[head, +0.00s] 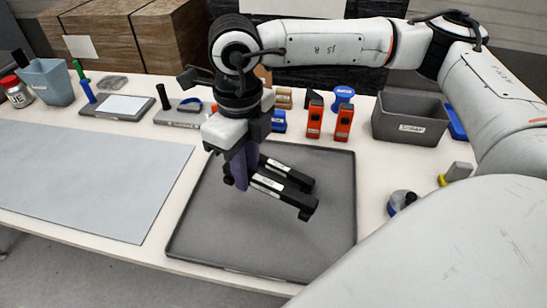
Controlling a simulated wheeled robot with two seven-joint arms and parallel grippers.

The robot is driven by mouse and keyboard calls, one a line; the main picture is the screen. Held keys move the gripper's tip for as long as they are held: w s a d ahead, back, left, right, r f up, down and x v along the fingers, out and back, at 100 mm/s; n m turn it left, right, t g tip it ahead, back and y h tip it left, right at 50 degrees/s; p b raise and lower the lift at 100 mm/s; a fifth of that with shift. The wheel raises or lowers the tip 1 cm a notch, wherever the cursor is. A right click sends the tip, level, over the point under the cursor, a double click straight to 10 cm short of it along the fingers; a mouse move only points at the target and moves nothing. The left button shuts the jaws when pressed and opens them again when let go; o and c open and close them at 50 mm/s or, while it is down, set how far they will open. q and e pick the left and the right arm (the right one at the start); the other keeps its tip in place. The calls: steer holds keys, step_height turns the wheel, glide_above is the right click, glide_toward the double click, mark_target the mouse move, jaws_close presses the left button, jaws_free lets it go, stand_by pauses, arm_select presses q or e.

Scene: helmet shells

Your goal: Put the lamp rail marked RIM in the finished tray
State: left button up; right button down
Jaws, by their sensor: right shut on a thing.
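My right gripper (240,178) comes down over the left part of a large dark grey tray (325,240). It is shut on a black lamp rail (283,194) with a white label, gripped near its left end. The rail points to the lower right, over the tray. A second black rail with a label (288,172) shows just behind it, partly hidden; I cannot tell whether it lies on the tray. The lettering on both labels is too small to read, as is any marking on the tray. My left gripper is out of view.
A light grey mat (90,180) covers the table's left. Behind the tray stand orange items (315,118), blue items and a grey labelled bin (410,120). A blue-grey cup (48,82) and jar (17,92) stand far left. A small round part (401,201) lies right of the tray.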

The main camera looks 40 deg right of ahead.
mark_target(251, 214)
steer(key=shift+f+m, duration=0.3)
step_height(251, 214, down, 10)
steer(key=shift+r+p, duration=0.15)
steer(key=shift+p, duration=0.25)
steer(key=shift+f, duration=0.25)
steer(key=c, duration=1.7)
jaws_free()
steer(key=shift+r, duration=0.1)
steer(key=shift+o, duration=0.2)
step_height(251, 214, up, 12)
steer(key=shift+s+r+b, duration=0.1)
steer(key=shift+r+b, duration=0.1)
steer(key=shift+b, duration=0.35)
